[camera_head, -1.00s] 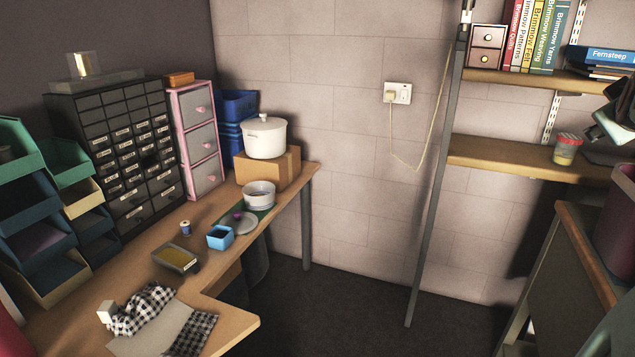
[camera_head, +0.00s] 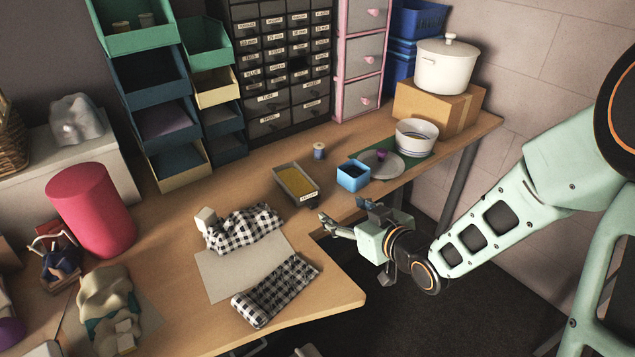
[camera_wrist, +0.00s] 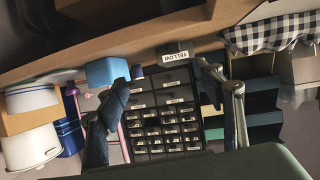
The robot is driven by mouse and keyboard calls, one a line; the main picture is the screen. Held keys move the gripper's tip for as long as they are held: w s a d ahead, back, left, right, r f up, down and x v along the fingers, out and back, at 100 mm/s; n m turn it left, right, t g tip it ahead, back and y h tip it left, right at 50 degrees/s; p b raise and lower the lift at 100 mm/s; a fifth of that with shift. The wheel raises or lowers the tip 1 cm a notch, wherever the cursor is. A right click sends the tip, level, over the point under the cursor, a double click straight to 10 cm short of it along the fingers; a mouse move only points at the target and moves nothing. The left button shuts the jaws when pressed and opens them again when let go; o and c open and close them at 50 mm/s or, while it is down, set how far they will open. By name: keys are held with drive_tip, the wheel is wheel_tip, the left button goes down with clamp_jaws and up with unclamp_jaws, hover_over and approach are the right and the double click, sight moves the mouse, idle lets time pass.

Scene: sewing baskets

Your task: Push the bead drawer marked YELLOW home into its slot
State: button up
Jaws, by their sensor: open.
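The bead drawer marked YELLOW is a small grey open tray (camera_head: 308,198) filled with yellow beads. It lies on the wooden table in front of the cabinet, outside any slot. My gripper (camera_head: 343,210) is open and empty by the table's front edge, apart from the drawer. In the wrist view its fingers (camera_wrist: 165,80) frame the cabinet, with the drawer beyond.
A blue open box (camera_head: 353,176) and a thread spool (camera_head: 319,150) stand near the drawer. Checked cloth (camera_head: 245,228) lies to its left. A lid (camera_head: 382,165), bowl (camera_head: 417,136) and pot (camera_head: 446,68) are at right. Stacked bins (camera_head: 185,165) stand left of the cabinet.

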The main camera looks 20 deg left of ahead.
sight(312, 201)
drive_tip(key=shift+g+y, duration=0.3)
drive_tip(key=a, duration=0.1)
drive_tip(key=a+f, duration=0.1)
drive_tip(key=a, duration=0.1)
drive_tip(key=a+f+b, duration=0.1)
drive_tip(key=a, duration=0.1)
drive_tip(key=shift+w+a+f, duration=0.15)
drive_tip(key=shift+w+a, duration=0.1)
drive_tip(key=shift+w, duration=0.1)
drive_tip(key=shift+w+b+x, duration=0.2)
drive_tip(key=shift+b+x, duration=0.55)
drive_tip(key=shift+x, duration=2.2)
drive_tip(key=shift+d, duration=0.15)
drive_tip(key=shift+c, duration=0.7)
drive_tip(key=c, duration=1.1)
drive_tip(key=shift+r, duration=0.25)
